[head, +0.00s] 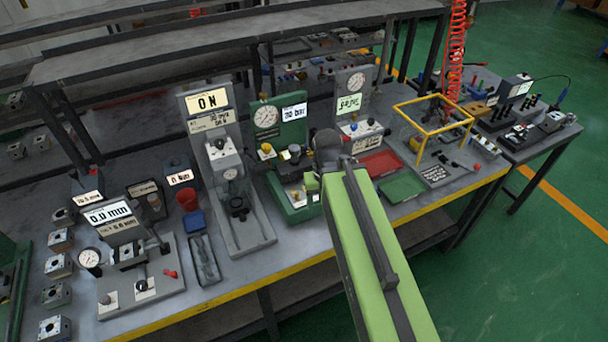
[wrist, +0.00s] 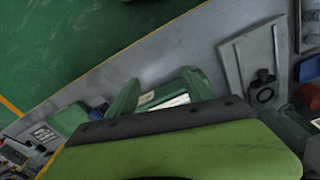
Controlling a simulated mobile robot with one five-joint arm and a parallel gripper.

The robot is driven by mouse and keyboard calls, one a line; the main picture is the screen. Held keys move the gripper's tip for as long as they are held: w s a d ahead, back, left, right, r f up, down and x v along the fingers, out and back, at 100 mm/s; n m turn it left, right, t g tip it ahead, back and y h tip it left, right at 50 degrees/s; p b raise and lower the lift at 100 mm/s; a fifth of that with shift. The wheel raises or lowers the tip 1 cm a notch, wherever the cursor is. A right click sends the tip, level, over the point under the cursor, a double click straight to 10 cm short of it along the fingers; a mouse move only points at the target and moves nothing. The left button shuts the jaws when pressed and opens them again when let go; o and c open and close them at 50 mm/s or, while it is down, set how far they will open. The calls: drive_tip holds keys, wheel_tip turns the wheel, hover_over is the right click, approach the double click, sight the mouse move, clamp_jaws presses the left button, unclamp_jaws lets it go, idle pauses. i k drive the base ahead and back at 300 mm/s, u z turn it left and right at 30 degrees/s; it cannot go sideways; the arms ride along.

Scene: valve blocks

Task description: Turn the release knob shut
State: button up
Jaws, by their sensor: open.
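My gripper (head: 326,152) is at the end of my green arm, just right of the station's front. It is open, and no held thing shows; its fingertips are hard to make out. In the wrist view my green link hides much, with part of the station's green base (wrist: 125,98) beyond it.
The grey ON station (head: 212,122) stands left and the grey gauge station (head: 350,97) right. Red (head: 381,163) and green (head: 402,187) trays and a yellow frame (head: 424,131) lie to the right. A yellow strip marks the bench's front edge.

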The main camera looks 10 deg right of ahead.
sight(266, 147)
drive_tip(key=z, duration=0.25)
drive_tip(key=k, duration=1.45)
drive_tip(key=u, duration=0.35)
drive_tip(key=i, duration=1)
